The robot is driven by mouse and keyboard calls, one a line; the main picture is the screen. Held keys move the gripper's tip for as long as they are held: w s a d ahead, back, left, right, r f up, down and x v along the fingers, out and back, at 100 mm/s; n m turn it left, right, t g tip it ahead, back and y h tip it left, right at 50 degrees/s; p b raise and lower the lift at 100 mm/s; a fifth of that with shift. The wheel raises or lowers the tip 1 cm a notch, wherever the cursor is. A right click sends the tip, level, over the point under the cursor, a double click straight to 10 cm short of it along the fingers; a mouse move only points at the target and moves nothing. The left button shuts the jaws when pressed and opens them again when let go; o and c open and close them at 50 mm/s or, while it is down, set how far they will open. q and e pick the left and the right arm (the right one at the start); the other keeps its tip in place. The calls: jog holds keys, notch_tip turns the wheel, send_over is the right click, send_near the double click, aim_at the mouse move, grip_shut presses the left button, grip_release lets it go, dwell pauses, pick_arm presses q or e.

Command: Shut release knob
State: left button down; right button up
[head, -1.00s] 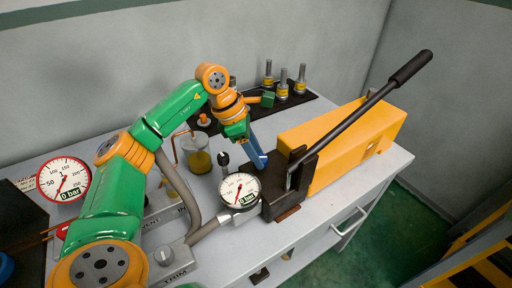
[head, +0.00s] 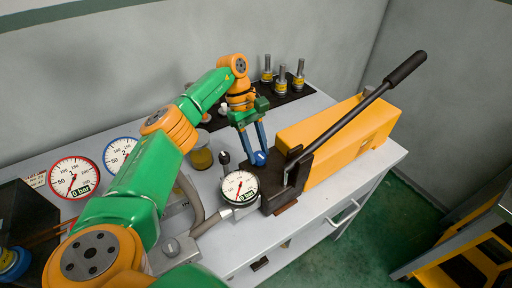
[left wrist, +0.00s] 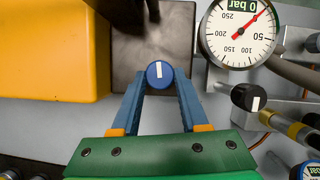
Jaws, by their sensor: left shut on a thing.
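The blue release knob (head: 260,159) sits on the dark block (head: 279,200) at the front of the orange hand pump. In the left wrist view the knob (left wrist: 159,74) has a white line pointing up and down the picture. My left gripper (head: 258,151) comes from behind, its two blue fingers on either side of the knob. In the left wrist view the gripper (left wrist: 160,88) is shut on the knob, with a fingertip against each side. My right gripper is not in view.
The pump's long black lever (head: 350,121) slants up to the right. A dial gauge (head: 240,188) marked 0 bar and a black knob (head: 225,158) stand close left of the release knob.

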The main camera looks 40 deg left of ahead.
pick_arm(q)
jog(key=shift+m+g, duration=0.3)
jog(key=shift+m, duration=0.6)
jog(key=shift+c, duration=2.1)
grip_release()
jog(key=shift+d, duration=0.1)
